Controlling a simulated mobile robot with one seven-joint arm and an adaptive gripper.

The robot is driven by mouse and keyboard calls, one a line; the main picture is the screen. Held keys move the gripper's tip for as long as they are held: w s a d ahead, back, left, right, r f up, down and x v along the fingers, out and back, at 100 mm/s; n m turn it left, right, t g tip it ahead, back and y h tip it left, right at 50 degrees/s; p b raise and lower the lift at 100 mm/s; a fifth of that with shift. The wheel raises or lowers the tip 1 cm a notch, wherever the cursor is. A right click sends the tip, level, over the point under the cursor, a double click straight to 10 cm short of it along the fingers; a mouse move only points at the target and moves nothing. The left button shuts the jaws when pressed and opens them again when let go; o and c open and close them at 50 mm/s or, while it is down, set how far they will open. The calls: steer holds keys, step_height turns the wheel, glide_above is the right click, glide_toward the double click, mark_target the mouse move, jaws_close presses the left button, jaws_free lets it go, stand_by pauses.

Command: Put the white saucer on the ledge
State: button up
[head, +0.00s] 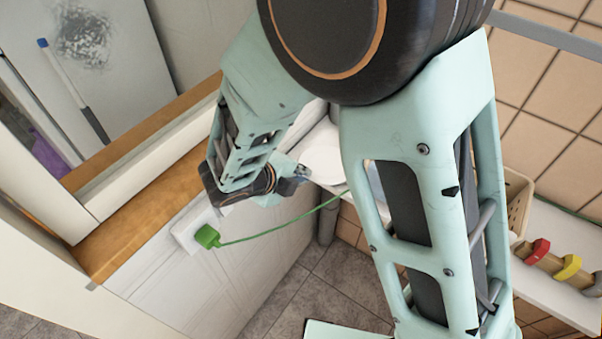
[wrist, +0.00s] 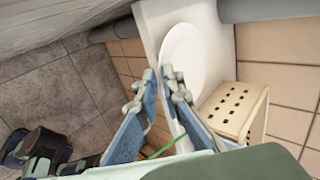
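The white saucer (head: 322,153) lies on a white shelf, partly hidden by my arm in the head view. In the wrist view the saucer (wrist: 186,50) shows almost whole, just beyond my fingertips. My gripper (wrist: 159,73) is open and empty, with a narrow-looking gap between the tips. The right fingertip overlaps the saucer's near edge in the picture; I cannot tell whether it touches. In the head view my gripper (head: 296,180) is left of and a little below the saucer. A wooden ledge (head: 125,235) runs along the top of the low white wall at left, with no saucer on it.
A green plug (head: 208,236) sits in a wall socket, its green cord running below my gripper. A cream perforated basket (wrist: 232,108) stands beside the saucer. Red and yellow knob-like objects (head: 555,262) are on the white shelf at right. Tiled floor (head: 345,270) lies below.

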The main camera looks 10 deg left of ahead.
steer(key=o, duration=0.3)
steer(key=shift+o, duration=0.2)
